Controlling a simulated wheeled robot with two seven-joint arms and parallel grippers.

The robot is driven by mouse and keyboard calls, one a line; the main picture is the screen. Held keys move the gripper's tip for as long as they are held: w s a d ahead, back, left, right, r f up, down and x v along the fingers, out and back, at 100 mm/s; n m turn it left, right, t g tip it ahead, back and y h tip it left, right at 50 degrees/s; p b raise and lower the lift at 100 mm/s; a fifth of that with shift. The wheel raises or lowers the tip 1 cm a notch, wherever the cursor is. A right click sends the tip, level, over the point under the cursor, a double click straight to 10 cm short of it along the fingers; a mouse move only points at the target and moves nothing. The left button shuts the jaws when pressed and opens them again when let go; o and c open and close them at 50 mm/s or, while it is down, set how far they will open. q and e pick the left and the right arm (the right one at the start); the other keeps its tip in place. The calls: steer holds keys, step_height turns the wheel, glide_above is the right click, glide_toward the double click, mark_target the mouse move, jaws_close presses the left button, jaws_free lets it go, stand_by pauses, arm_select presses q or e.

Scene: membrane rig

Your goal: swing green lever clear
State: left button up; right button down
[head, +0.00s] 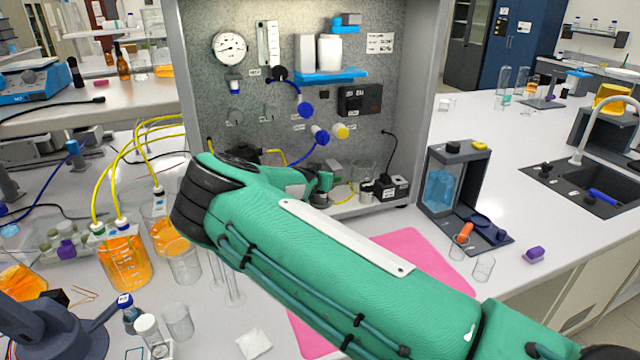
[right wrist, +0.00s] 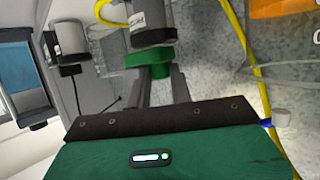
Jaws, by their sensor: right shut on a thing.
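The green lever (right wrist: 150,56) sits below a grey cylindrical fitting (right wrist: 150,22) in the right wrist view. My right gripper (right wrist: 160,80) has both fingers at the lever and is shut on it. In the head view, my right arm, in its green sleeve, crosses the middle and reaches the lower part of the rig panel (head: 300,85). The fingers are mostly hidden there, and a small green part (head: 325,180) shows at the arm's end. My left gripper is in neither view.
Yellow tubing (right wrist: 245,45) runs close beside the gripper. Bottles of orange liquid (head: 122,262) stand left of my arm. A pink mat (head: 425,255) lies under it. A blue-tank stand (head: 455,180) is to the right; the white bench around it is partly clear.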

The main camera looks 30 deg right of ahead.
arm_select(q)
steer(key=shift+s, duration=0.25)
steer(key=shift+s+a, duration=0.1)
arm_select(e)
steer(key=c, duration=1.5)
jaws_free()
